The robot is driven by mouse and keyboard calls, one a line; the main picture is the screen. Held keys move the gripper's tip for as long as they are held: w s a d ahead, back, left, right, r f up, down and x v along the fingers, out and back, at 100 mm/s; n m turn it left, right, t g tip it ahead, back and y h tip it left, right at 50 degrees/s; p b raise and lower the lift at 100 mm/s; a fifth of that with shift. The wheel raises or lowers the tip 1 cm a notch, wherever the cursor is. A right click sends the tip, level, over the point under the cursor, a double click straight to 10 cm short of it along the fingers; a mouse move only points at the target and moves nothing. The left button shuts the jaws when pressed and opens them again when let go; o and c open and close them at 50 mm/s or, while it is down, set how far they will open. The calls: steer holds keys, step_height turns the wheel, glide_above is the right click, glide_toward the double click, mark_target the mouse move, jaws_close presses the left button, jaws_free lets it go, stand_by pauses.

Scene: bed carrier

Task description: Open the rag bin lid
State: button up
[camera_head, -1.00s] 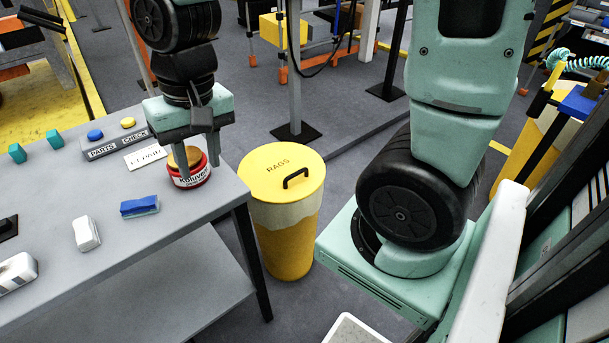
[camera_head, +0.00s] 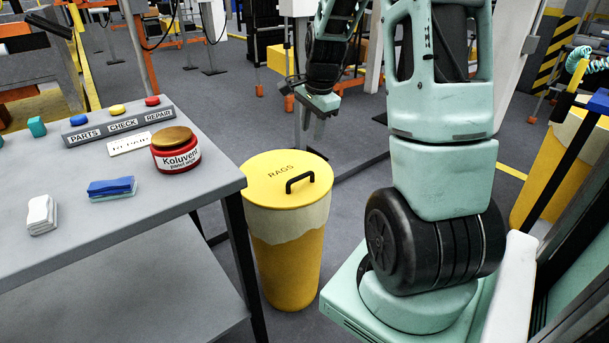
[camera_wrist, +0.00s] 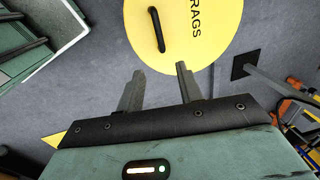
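The rag bin (camera_head: 287,250) is a yellow cylinder with a pale band, standing on the floor beside the grey table. Its round yellow lid (camera_head: 272,185), marked RAGS, is closed and carries a black handle (camera_head: 300,181). In the wrist view the lid (camera_wrist: 205,45) is at the top, with its handle (camera_wrist: 157,30) left of centre. My gripper (camera_head: 312,125) is in the air beyond the bin in the head view, apart from the lid. In the wrist view its two fingers (camera_wrist: 158,85) are spread with nothing between them.
The grey table (camera_head: 120,235) on the left holds a red Koluvent tin (camera_head: 176,158) with a brown lid, blue cloths (camera_head: 112,188), white cloths (camera_head: 40,214) and a label stand (camera_head: 118,122). A post base and frames stand behind the bin.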

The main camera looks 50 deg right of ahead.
mark_target(304, 174)
steer(key=w+f+b, duration=0.1)
steer(key=f, duration=0.4)
steer(key=w+f, duration=0.1)
steer(key=f, duration=0.4)
steer(key=w+f+b, duration=0.1)
steer(key=f, duration=0.4)
steer(key=shift+d+f+b, duration=0.1)
steer(key=shift+d+b, duration=0.2)
steer(key=shift+b, duration=0.05)
jaws_close()
